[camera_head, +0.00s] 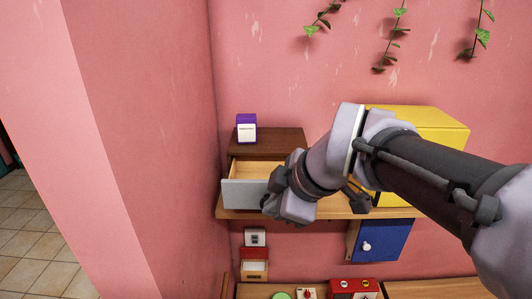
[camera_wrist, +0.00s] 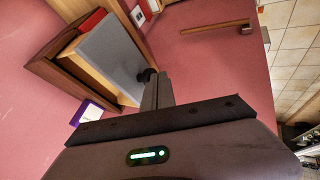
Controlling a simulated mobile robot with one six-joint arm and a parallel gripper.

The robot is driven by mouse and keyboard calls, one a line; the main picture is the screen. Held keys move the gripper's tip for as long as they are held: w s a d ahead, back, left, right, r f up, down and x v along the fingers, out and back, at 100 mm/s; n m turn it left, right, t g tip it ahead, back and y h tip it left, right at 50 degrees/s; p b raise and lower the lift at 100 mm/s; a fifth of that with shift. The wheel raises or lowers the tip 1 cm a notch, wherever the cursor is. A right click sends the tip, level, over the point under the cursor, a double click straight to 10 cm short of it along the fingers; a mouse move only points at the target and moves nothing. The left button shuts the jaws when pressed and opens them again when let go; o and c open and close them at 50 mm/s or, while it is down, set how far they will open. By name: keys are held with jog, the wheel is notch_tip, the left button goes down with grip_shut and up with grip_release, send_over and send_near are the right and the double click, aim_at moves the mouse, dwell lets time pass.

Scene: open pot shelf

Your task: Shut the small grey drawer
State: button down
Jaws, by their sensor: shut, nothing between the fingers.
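The small drawer has a grey front (camera_head: 244,194) and a pale wooden inside. It stands pulled out of a dark brown cabinet (camera_head: 268,142) on the shelf, and its open top shows. My gripper (camera_head: 272,208) is at the right end of the grey front, hiding part of it. In the wrist view the grey front (camera_wrist: 112,55) is close ahead, with a dark round knob (camera_wrist: 147,74) on it. My gripper's fingers (camera_wrist: 157,88) are shut and empty, with their tips at the knob. I cannot tell whether they touch it.
A purple and white box (camera_head: 246,128) stands on the brown cabinet. A yellow cabinet (camera_head: 430,130) is to the right, partly behind my arm. Below the wooden shelf (camera_head: 235,214) are a blue door (camera_head: 383,241), a wall switch (camera_head: 255,238) and a red box (camera_head: 254,254).

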jog(key=shift+s, duration=0.1)
jog(key=w+b, duration=0.1)
jog(key=w, duration=0.9)
jog(key=shift+w+d, duration=0.1)
jog(key=shift+d, duration=0.05)
jog(key=shift+r, duration=0.15)
